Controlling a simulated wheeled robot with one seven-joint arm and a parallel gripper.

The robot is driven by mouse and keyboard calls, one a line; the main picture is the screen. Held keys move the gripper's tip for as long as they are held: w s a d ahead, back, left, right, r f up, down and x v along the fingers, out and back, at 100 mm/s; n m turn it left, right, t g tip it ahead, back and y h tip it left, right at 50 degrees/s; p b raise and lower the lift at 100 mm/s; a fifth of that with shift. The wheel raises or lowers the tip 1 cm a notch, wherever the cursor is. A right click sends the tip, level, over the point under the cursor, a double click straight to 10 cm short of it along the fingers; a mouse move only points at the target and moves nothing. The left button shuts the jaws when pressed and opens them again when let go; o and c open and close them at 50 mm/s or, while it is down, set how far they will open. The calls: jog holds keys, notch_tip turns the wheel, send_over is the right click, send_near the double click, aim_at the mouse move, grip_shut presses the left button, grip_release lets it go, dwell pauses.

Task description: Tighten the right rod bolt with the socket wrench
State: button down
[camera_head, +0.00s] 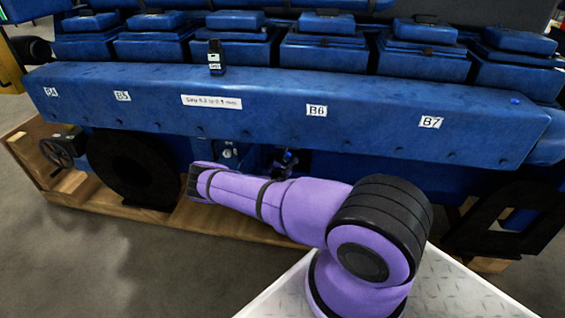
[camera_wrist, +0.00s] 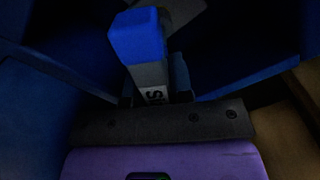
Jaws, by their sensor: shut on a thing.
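In the wrist view my gripper (camera_wrist: 160,100) is shut on the socket wrench (camera_wrist: 150,74), a grey bar with a bright blue block at its end and a partly visible label. The wrench points away from the gripper into a dark blue space. Its far end and any contact with a bolt cannot be made out. In the head view my purple arm reaches left, low in front of the blue engine (camera_head: 270,110); the gripper and wrench are not clearly visible there. The right rod bolt cannot be made out in either view.
An opening (camera_head: 229,152) with small fittings shows under the engine's long labelled beam. A small black device (camera_head: 215,58) stands on the beam. Wooden skids (camera_head: 95,198) run below; the floor at front left is clear.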

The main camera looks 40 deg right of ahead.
jog(key=shift+w+d, duration=0.15)
jog(key=shift+d, duration=0.05)
jog(key=m, duration=0.7)
jog(key=shift+n, duration=0.3)
jog(key=c, duration=1.7)
grip_release()
grip_shut()
jog(key=shift+a, duration=0.1)
